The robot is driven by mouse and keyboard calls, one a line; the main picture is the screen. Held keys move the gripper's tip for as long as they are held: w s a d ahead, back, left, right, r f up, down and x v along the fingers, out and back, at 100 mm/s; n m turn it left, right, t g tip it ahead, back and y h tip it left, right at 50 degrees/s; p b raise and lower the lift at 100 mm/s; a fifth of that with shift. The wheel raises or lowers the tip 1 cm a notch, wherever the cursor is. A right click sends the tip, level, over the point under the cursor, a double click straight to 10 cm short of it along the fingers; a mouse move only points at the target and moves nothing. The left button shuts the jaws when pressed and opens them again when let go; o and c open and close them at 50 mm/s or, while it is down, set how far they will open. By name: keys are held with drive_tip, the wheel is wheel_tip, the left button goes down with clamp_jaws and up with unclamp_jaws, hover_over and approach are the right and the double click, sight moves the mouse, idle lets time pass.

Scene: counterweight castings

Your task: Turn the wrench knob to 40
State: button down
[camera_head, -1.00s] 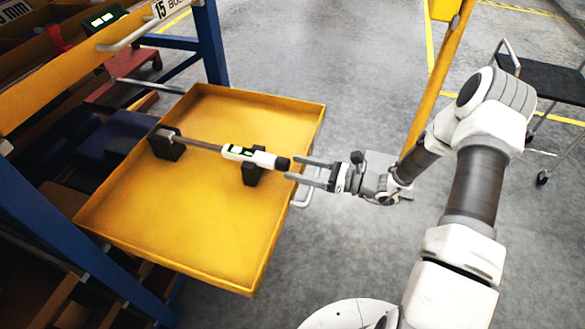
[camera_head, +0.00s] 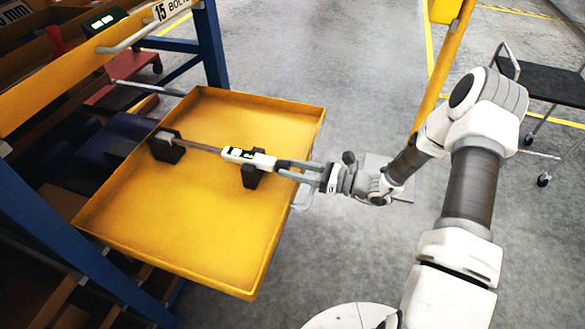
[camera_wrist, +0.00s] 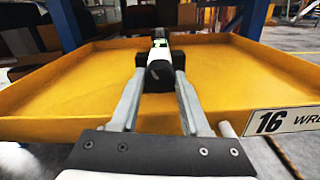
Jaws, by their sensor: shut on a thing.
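The wrench (camera_head: 205,148) lies across two black holders in the yellow drawer (camera_head: 180,245). Its white body with a lit green display (camera_head: 243,155) points toward my gripper. My gripper (camera_head: 281,168) is shut on the wrench's black end knob, one finger on each side; the fingers mostly hide the knob in the head view. In the wrist view the knob (camera_wrist: 160,74) sits between the fingertips, with the white body behind it. The display's digits are too small to read.
Black holders (camera_head: 166,146) and (camera_head: 252,177) support the wrench. The drawer's raised rim and front handle (camera_head: 303,193) lie close under my gripper. A yellow post (camera_head: 436,75) stands behind my arm, and a black-topped cart (camera_head: 548,80) at right. Grey floor between is clear.

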drive_tip(key=shift+n, duration=0.4)
drive_tip(key=shift+n+b, duration=0.4)
drive_tip(key=shift+n, duration=2.2)
drive_tip(key=shift+f, duration=0.1)
drive_tip(key=shift+c, duration=1.9)
unclamp_jaws()
drive_tip(key=shift+d, duration=0.15)
drive_tip(key=p+v, duration=0.3)
drive_tip(key=v, duration=1.4)
drive_tip(key=shift+s, duration=0.15)
